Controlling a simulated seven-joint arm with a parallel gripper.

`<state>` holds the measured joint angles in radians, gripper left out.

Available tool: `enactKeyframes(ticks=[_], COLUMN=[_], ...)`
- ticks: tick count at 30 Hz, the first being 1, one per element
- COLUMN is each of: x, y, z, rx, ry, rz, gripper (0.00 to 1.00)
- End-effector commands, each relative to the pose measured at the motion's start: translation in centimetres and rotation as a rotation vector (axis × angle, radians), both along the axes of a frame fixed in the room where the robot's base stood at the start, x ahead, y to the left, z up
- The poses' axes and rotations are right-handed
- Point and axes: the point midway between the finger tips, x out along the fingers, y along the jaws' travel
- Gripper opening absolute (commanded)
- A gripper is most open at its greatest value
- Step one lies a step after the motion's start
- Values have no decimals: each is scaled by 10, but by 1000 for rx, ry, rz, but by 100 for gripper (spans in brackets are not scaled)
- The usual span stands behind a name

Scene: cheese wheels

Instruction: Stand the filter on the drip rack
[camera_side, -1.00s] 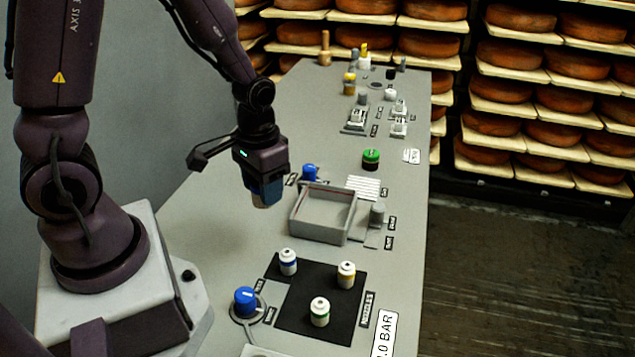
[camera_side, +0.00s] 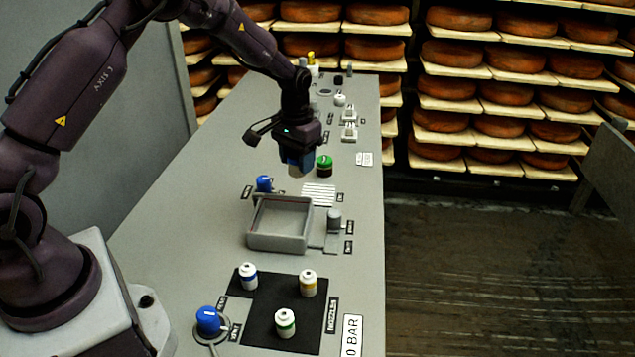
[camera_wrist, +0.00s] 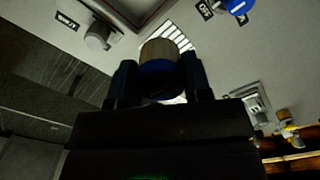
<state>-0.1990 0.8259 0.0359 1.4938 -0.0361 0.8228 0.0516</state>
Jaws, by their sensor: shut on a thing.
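My gripper (camera_side: 298,160) is shut on the filter (camera_side: 301,171), a short cylinder with a pale tan end and a blue band. In the wrist view the filter (camera_wrist: 160,65) sits between the two dark fingers (camera_wrist: 160,82), tan end outward. The drip rack (camera_side: 319,194), a white slatted patch on the grey bench, lies below the gripper in the side view. In the wrist view white slats (camera_wrist: 170,32) show behind the filter, which hides part of the rack. The filter is held above the bench; its exact height over the rack is hard to tell.
A green-topped knob (camera_side: 324,163) stands close right of the gripper in the side view. A blue knob (camera_side: 264,184) is left of the rack. A grey open tray (camera_side: 250,225) and a grey post (camera_side: 334,216) stand nearer. Several bottles sit on a black mat (camera_side: 258,318).

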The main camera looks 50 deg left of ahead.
Motion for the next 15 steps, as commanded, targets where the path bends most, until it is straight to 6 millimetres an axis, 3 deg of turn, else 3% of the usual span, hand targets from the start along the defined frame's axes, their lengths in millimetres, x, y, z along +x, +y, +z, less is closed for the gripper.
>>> enactKeyframes(ticks=[9,15], x=[49,60], y=[11,14], z=[-51,-62], rx=[-1,0], ry=[3,0], rz=[0,0], gripper=[18,18])
